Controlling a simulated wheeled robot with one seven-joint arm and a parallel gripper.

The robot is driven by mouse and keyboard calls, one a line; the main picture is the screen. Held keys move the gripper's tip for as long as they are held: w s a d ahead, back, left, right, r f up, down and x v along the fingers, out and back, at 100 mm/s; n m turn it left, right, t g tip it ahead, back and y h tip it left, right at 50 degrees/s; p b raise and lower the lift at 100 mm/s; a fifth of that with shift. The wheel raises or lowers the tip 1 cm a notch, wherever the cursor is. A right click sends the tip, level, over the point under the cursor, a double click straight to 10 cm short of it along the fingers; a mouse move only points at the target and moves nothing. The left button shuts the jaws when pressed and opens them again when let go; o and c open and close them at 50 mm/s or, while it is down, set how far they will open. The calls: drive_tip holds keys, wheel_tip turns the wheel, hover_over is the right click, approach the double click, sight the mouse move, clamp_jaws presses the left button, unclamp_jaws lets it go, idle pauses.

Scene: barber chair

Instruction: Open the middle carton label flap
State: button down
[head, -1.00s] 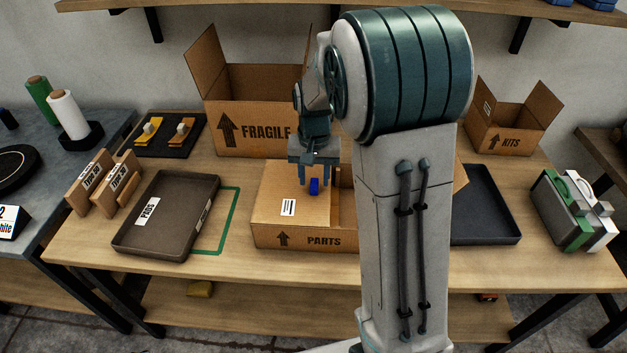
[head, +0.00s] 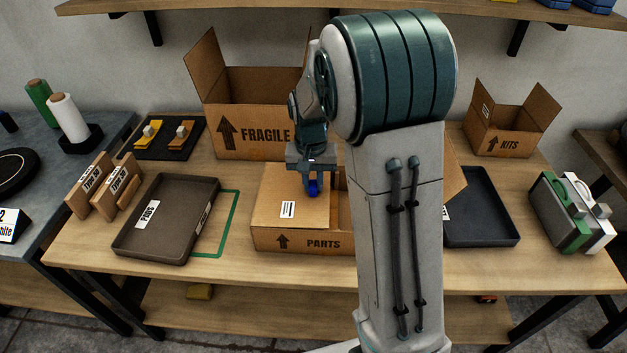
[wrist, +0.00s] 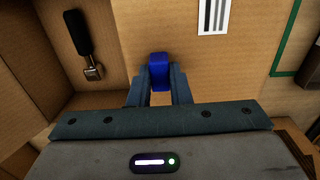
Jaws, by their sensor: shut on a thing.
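The middle carton (head: 265,238), marked PARTS, stands on the wooden bench. Its label flap (head: 268,196) lies flat over the carton's left part and bears a white barcode label (head: 287,209); the label also shows in the wrist view (wrist: 214,16). A blue tab (wrist: 159,68) stands on the flap near its inner edge. My gripper (head: 313,188) is over the flap, with its fingers shut on the blue tab, one on each side. The carton's right part is open, and my arm hides much of it in the head view.
A dark-handled tool (wrist: 77,34) lies inside the open part of the carton. The FRAGILE carton (head: 265,105) stands close behind. A brown PADS tray (head: 178,210) is to the left, and a black tray (head: 487,235) to the right beyond my arm.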

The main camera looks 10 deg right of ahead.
sight(298, 191)
drive_tip(key=shift+a+r+p, duration=0.2)
drive_tip(key=shift+r+p, duration=0.2)
drive_tip(key=shift+r, duration=0.1)
drive_tip(key=a+r+h+p, duration=0.1)
drive_tip(key=p, duration=0.1)
drive_tip(key=a+r+g+h+p, duration=0.1)
drive_tip(key=r+h+p, duration=0.1)
drive_tip(key=w+a+r+h+p, duration=0.1)
drive_tip(key=r+h+p, duration=0.1)
drive_tip(key=w+a+r+g+h+p, duration=0.2)
drive_tip(key=a+r+h+p, duration=0.1)
drive_tip(key=a, duration=0.4)
drive_tip(key=shift+w+a+r+h, duration=0.2)
drive_tip(key=shift+r+h, duration=0.15)
drive_tip(key=shift+h, duration=0.45)
drive_tip(key=shift+d, duration=0.15)
drive_tip(key=c, duration=1.3)
unclamp_jaws()
